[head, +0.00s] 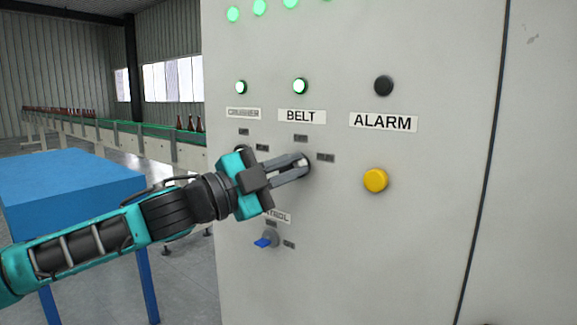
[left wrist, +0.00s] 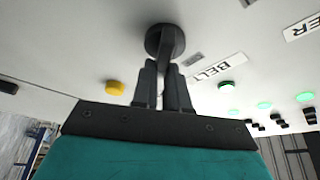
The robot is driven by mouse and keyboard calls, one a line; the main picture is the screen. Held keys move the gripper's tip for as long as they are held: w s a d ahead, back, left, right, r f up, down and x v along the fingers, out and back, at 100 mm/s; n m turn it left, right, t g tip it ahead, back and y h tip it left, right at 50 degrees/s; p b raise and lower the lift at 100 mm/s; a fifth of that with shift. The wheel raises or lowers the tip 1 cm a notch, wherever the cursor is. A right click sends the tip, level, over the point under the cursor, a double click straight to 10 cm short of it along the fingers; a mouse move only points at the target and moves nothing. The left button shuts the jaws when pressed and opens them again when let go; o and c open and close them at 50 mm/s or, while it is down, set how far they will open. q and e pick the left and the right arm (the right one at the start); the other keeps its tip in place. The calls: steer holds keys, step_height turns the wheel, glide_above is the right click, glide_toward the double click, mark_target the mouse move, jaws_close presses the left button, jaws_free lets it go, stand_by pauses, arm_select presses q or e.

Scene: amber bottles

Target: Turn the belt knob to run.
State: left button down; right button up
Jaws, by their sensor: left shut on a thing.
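The belt knob (left wrist: 166,42) is a dark round knob with a raised bar, on the grey panel below the BELT label (head: 302,117). My left gripper (head: 303,164) reaches it from the left and is shut on its bar. In the head view the fingers hide most of the knob. The left wrist view shows both fingertips (left wrist: 163,75) against the bar. The small position marks beside the knob are too small to read. The lamp above BELT (head: 300,86) glows pale green-white. My right gripper is out of view.
The grey panel also has an unlit ALARM lamp (head: 384,86), a yellow button (head: 376,180) and a blue-handled switch (head: 266,240) below my gripper. A blue table (head: 70,178) stands at left. Behind it, a conveyor (head: 150,142) carries brown bottles (head: 189,123).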

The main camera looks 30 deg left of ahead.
arm_select(q)
steer(key=c, duration=1.1)
jaws_free()
steer(key=shift+c, duration=0.2)
steer(key=shift+s+a+f+b, duration=0.25)
steer(key=shift+s+b, duration=0.1)
steer(key=shift+s, duration=0.1)
steer(key=shift+s+a+f+b, duration=0.1)
steer(key=shift+s+a+b, duration=0.15)
steer(key=shift+s+b, duration=0.3)
steer(key=shift+s+a+p, duration=0.1)
steer(key=shift+s+p, duration=0.4)
steer(key=p, duration=0.2)
glide_toward(297, 165)
steer(key=shift+v, duration=2.2)
